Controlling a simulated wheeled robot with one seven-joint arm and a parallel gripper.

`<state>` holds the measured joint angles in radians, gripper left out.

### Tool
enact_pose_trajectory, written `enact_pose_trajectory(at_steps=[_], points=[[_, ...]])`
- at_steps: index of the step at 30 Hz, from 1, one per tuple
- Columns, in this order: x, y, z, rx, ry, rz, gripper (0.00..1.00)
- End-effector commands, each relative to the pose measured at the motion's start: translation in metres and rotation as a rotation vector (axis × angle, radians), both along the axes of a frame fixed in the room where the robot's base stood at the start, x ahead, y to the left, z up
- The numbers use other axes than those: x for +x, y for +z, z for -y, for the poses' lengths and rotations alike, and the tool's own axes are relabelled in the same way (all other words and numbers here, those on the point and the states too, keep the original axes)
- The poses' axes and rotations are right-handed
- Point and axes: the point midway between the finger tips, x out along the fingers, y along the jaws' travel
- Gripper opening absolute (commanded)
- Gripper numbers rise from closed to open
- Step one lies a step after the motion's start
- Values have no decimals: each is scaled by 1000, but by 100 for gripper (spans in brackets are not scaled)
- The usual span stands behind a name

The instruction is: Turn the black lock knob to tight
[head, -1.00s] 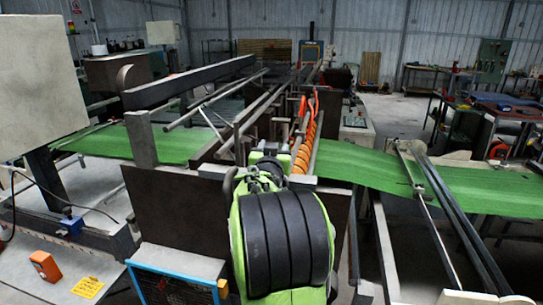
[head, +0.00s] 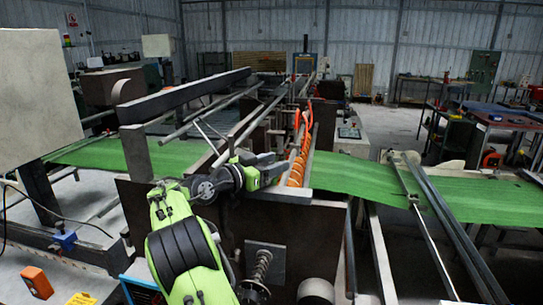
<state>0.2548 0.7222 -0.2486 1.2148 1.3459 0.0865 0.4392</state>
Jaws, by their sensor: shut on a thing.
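My gripper (head: 274,173) is at the middle of the head view, at the top edge of the machine's dark front panel (head: 325,228), just left of the orange coil. It is seen from the side and points right. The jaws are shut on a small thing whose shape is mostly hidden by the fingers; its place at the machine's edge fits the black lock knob. The knob's face and any tight mark cannot be made out.
An orange spiral coil (head: 297,168) stands right beside my gripper. A spring on a plate (head: 264,262) sits low on the front panel. Green sack web (head: 355,178) runs right to sloping rails (head: 445,215). A grey box (head: 38,95) stands at left.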

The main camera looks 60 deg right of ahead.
Motion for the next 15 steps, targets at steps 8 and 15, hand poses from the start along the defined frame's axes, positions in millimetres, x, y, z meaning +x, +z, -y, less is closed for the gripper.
enact_pose_trajectory(at_steps=[8, 15], points=[[0, -2, 0, 8, -63, -4, 20], [-1, -3, 0, 8, -71, -3, 20]])
